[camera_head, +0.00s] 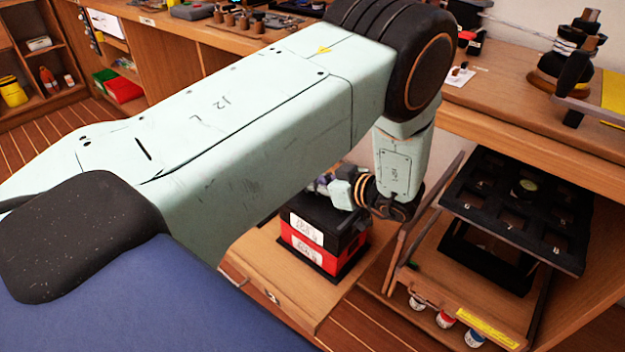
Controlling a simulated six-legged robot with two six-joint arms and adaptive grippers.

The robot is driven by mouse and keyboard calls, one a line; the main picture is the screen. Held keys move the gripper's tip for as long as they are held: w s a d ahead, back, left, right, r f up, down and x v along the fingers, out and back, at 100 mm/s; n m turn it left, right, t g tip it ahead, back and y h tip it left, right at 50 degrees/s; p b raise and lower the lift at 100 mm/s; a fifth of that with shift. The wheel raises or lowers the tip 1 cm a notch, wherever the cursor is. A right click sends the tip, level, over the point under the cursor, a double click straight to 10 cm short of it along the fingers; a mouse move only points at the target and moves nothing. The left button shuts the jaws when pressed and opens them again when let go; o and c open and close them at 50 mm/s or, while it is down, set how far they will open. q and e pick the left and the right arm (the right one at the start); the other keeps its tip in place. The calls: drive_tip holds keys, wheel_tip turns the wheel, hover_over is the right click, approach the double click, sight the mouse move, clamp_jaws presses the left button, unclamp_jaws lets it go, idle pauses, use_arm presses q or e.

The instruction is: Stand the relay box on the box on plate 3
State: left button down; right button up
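A black box (304,229) with a white label sits on top of a red box (296,247), which also has a white label. I take the black one as the relay box, but cannot read the labels. The stack stands on a dark plate (334,279) on a pulled-out wooden drawer; no plate number is legible. My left gripper (342,188) is at the top of the black box, at its back right side. Its fingertips are small and partly hidden, so I cannot tell whether they are open, or whether they touch the box. My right gripper does not show.
A black tray with square openings (478,229) stands on a wooden shelf at right, with several small jars (445,319) below. A stack of dark coils (566,60) stands on the wooden bench (510,105). My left arm covers much of the middle.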

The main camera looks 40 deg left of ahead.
use_arm(q)
drive_tip(key=shift+f, duration=0.25)
drive_tip(key=c, duration=1.2)
unclamp_jaws()
wheel_tip(320, 180, up, 10)
drive_tip(key=shift+r, duration=0.1)
drive_tip(key=shift+d, duration=0.15)
